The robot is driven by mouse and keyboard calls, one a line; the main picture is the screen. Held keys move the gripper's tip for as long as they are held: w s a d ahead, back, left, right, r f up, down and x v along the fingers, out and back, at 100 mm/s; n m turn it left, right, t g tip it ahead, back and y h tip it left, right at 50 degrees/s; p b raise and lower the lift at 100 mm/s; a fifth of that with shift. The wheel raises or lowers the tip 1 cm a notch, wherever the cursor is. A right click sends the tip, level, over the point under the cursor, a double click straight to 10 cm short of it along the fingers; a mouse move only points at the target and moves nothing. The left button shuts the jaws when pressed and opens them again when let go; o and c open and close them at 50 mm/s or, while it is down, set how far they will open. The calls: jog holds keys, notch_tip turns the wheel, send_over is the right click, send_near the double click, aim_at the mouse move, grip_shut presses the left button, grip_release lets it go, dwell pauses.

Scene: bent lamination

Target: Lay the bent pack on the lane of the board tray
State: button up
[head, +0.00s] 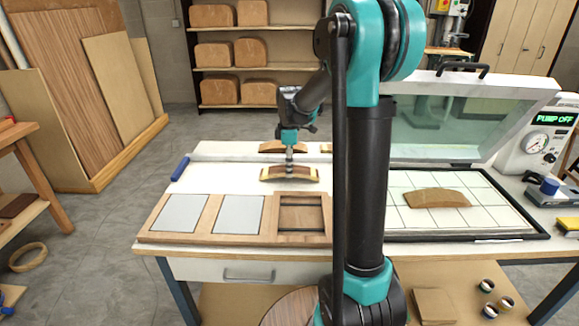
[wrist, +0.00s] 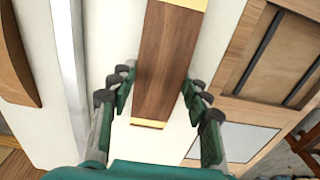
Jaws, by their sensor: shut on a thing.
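The bent pack (head: 275,174), a dark brown arched strip with pale ends, is held in my gripper (head: 289,165) above or on the white bench top, behind the board tray. In the wrist view the pack (wrist: 165,60) lies lengthwise between the fingers of my gripper (wrist: 160,95), which is shut on it. The wooden board tray (head: 232,240) lies at the bench's front left. Two of its bays hold pale grey panels; the right bay (head: 302,213) shows dark crossbars and no pack. The tray frame (wrist: 238,75) is at the right of the wrist view.
Another bent piece (head: 270,147) lies behind the held pack. An open press (head: 470,225) at right holds a curved wooden piece (head: 437,197); its clear lid (head: 450,125) stands raised. A blue-handled tool (head: 181,168) lies at the bench's left edge.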

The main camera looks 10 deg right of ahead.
jog(key=shift+f, duration=0.1)
jog(key=o, duration=1.2)
notch_tip(320, 180, up, 12)
